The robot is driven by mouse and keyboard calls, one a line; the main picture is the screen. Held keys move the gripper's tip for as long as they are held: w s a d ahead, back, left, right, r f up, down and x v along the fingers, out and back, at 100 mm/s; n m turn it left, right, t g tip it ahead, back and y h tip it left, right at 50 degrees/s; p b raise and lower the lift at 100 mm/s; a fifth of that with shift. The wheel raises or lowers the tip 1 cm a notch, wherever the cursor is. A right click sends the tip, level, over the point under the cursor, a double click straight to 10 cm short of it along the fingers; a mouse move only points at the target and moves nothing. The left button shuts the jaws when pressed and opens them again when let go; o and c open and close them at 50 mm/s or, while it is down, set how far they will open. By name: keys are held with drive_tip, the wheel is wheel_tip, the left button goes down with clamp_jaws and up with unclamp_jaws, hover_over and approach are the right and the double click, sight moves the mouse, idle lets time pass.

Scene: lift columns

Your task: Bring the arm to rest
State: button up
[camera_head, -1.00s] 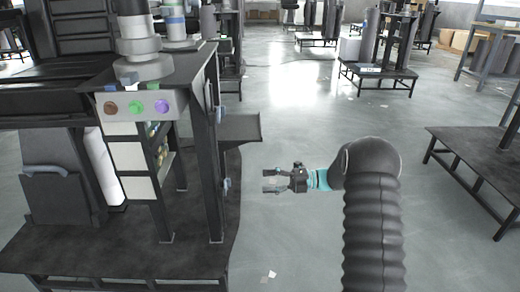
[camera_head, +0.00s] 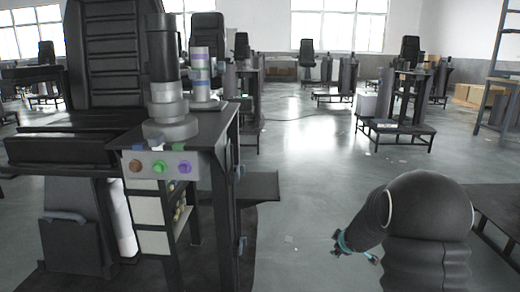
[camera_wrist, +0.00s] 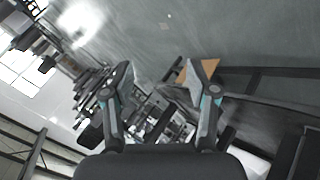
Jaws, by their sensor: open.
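My gripper (camera_head: 354,249) shows at the lower right of the head view, beyond the bend of my dark ribbed arm. It hangs low over the open grey floor, partly hidden by the arm. In the wrist view my gripper (camera_wrist: 163,85) has its two fingers spread apart with nothing between them. The floor, furniture and windows behind it look tilted there. It touches nothing that I can see.
A dark workstation table (camera_head: 216,122) with a button panel (camera_head: 160,165) stands at the left, a small side shelf (camera_head: 262,186) on its right. A low dark platform (camera_head: 497,205) is at the right. The floor (camera_head: 310,190) between is clear.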

drive_tip(key=s+a+r+m+g+h+p, duration=0.1)
drive_tip(key=s+a+r+m+g, duration=0.3)
drive_tip(key=s, duration=0.9)
drive_tip(key=s+d+r+m+g+p, duration=0.15)
drive_tip(key=s+r+m, duration=0.45)
drive_tip(key=s, duration=0.8)
drive_tip(key=s+a+r+t+y, duration=0.1)
drive_tip(key=s+a+r, duration=0.3)
drive_tip(key=s+r, duration=0.2)
drive_tip(key=s+a+r+t+p, duration=0.1)
drive_tip(key=s+a+r, duration=0.4)
drive_tip(key=s, duration=0.4)
drive_tip(key=shift+r+y, duration=0.4)
drive_tip(key=shift+r, duration=0.5)
